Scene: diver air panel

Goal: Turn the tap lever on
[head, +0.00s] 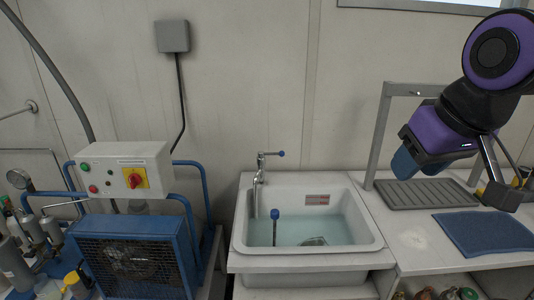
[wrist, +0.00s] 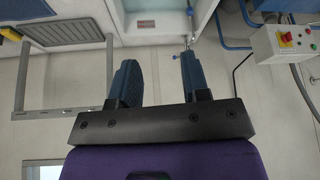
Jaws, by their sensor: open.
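The tap (head: 259,174) is a slim metal fitting at the back left rim of the sink (head: 240,238). In the wrist view my gripper (wrist: 158,62) is open and empty.
A metal frame (head: 376,140), a grey ribbed mat (head: 425,194) and a blue mat (head: 485,233) are on the right counter. A control box (head: 125,170) and blue compressor (head: 135,260) stand left.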

